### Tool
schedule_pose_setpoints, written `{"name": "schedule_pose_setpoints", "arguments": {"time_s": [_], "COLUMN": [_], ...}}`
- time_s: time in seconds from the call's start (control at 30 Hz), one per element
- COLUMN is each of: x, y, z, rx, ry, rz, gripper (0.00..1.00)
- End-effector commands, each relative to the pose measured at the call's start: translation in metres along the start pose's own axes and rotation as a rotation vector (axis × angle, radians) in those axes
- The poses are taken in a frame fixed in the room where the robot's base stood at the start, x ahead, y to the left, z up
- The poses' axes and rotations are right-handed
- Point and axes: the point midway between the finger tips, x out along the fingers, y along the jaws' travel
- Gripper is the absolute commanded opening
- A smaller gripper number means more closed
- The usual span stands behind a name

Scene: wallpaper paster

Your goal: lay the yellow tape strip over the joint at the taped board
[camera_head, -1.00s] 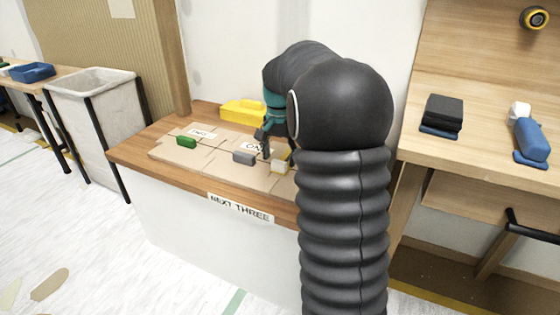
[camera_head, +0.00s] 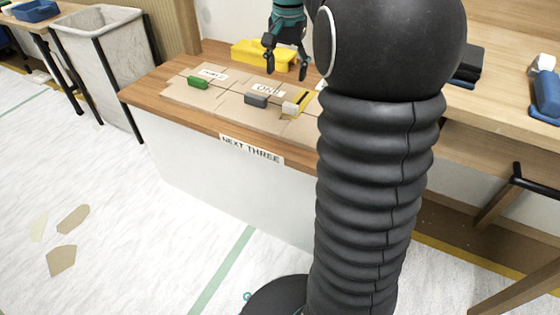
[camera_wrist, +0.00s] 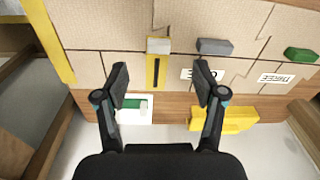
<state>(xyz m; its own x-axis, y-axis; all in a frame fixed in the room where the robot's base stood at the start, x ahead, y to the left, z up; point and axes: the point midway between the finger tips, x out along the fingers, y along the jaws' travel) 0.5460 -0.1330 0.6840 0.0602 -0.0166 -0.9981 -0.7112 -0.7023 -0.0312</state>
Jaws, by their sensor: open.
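A short yellow strip with a dark line (camera_head: 303,98) lies on the beige boards (camera_head: 232,102), with a pale block (camera_head: 290,108) at one end. In the wrist view the strip (camera_wrist: 151,72) and pale block (camera_wrist: 158,45) lie across a thin joint between boards. A longer yellow strip (camera_wrist: 48,40) runs along the boards' left end there; I cannot tell what it lies on. My gripper (camera_head: 287,69) is open and empty, raised above the boards. In the wrist view its fingers (camera_wrist: 161,78) stand apart, either side of the yellow strip. My arm hides the table's right end in the head view.
A grey block (camera_head: 256,100) and a green block (camera_head: 198,82) sit on the boards beside lettered cards. A white piece with green (camera_wrist: 135,110) lies near the wall. A bin (camera_head: 100,65) stands left.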

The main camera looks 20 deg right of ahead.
Motion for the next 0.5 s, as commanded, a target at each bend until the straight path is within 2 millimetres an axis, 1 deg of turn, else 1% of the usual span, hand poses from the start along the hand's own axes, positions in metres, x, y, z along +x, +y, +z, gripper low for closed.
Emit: {"name": "schedule_pose_setpoints", "arguments": {"time_s": [0.03,0.1,0.17,0.2,0.37,0.5], "x": [-0.008,-0.014,-0.017,-0.019,-0.018,-0.01], "y": [0.002,0.004,0.008,0.011,0.025,0.04], "z": [0.02,0.045,0.066,0.08,0.133,0.178], "rx": [-0.044,-0.109,-0.163,-0.199,-0.342,-0.466], "ry": [0.022,0.053,0.079,0.095,0.165,0.23], "rz": [-0.014,-0.032,-0.047,-0.056,-0.092,-0.123], "gripper": [0.7,0.7,0.7,0.7,0.7,0.7]}}
